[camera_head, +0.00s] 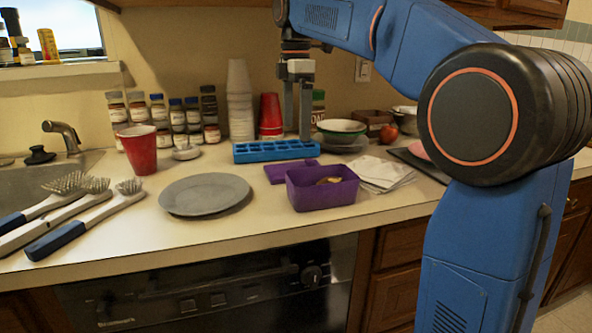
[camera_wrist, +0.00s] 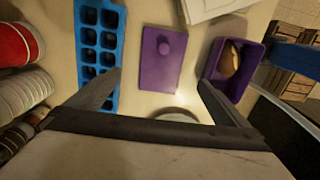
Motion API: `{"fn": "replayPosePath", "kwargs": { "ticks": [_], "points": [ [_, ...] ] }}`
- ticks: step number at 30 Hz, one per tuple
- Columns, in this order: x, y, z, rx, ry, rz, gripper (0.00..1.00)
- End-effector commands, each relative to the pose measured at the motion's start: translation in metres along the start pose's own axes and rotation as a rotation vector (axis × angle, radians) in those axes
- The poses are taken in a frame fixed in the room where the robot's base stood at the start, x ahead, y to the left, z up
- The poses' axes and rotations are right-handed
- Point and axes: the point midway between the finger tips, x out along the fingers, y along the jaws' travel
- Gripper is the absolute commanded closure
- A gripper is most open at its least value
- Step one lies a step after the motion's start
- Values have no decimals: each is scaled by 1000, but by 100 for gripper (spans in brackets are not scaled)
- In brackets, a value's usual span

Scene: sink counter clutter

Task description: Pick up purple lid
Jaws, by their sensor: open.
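The purple lid (camera_head: 277,172) lies flat on the counter between the blue ice tray and the purple box (camera_head: 322,195). In the wrist view the lid (camera_wrist: 158,75) shows a round knob on its top, near one end. My gripper (camera_head: 297,134) points down with its fingers apart and nothing between them. In the head view it is above the counter, at the back edge of the ice tray. In the wrist view the open fingertips (camera_wrist: 160,79) lie either side of the lid in the picture, with the lid below and apart from them.
The blue ice tray (camera_head: 275,151) lies behind the lid. The purple box holds a brownish item (camera_wrist: 232,58). White napkins (camera_head: 383,174) lie to the right. A grey plate (camera_head: 205,195) lies to the left. Stacked red cups (camera_head: 270,115) and white cups (camera_head: 239,100) stand behind.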

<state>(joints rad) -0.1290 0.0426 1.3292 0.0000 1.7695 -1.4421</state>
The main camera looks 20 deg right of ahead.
Motion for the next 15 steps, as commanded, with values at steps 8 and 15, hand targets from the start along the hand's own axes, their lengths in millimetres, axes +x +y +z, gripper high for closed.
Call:
{"fn": "replayPosePath", "kwargs": {
  "ticks": [8, 15],
  "points": [
    [45, -1, 0, 0, 0, -2, 0],
    [58, -1, 0, 0, 0, -1, 0]
  ]
}}
